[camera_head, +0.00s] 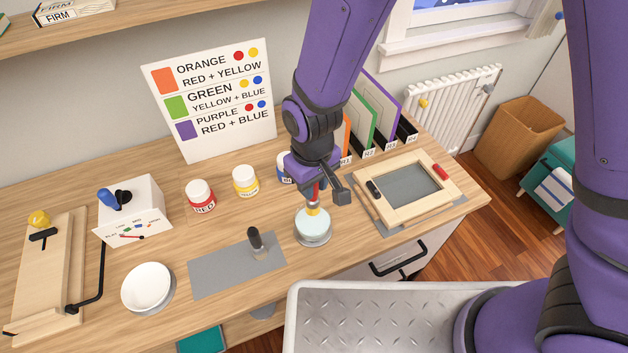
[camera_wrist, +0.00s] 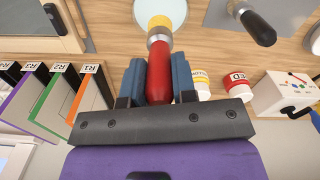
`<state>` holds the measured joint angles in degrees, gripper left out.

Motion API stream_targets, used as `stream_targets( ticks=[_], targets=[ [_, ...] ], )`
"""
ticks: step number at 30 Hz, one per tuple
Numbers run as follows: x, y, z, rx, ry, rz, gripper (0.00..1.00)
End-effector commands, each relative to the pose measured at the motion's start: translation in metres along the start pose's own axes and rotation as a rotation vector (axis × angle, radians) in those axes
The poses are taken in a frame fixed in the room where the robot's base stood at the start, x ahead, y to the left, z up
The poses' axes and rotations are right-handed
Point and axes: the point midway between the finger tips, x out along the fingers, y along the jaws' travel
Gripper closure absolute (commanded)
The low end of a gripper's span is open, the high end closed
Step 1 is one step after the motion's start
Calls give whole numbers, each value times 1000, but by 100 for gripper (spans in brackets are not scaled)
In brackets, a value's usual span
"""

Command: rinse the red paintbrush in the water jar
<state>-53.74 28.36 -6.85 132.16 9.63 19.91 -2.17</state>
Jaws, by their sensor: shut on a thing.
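My gripper (camera_head: 318,186) is shut on the red paintbrush (camera_wrist: 160,72), with a blue finger on each side of its red handle. In the head view the paintbrush (camera_head: 315,195) points down, its yellow tip over the water jar (camera_head: 313,238). The jar is a round vessel with pale water near the desk's front edge. The wrist view shows the yellow tip in front of the pale round jar (camera_wrist: 143,10). I cannot tell whether the tip touches the water or is just above it.
Left of the jar, a grey mat (camera_head: 212,277) bears a dark-handled tool (camera_head: 257,244). Red (camera_head: 201,198) and yellow (camera_head: 245,182) paint jars stand behind; a blue one (camera_head: 283,170) is partly hidden. A wooden frame (camera_head: 440,177) lies right. A white bowl (camera_head: 147,288) sits front left.

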Motion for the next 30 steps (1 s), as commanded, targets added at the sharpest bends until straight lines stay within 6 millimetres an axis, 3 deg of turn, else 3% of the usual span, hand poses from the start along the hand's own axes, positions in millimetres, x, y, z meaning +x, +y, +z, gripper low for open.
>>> stream_targets(
  ticks=[15, 30],
  targets=[
    [46, 1, 0, 1, -1, 0, 98],
    [52, 0, 0, 1, 0, 0, 98]
  ],
)
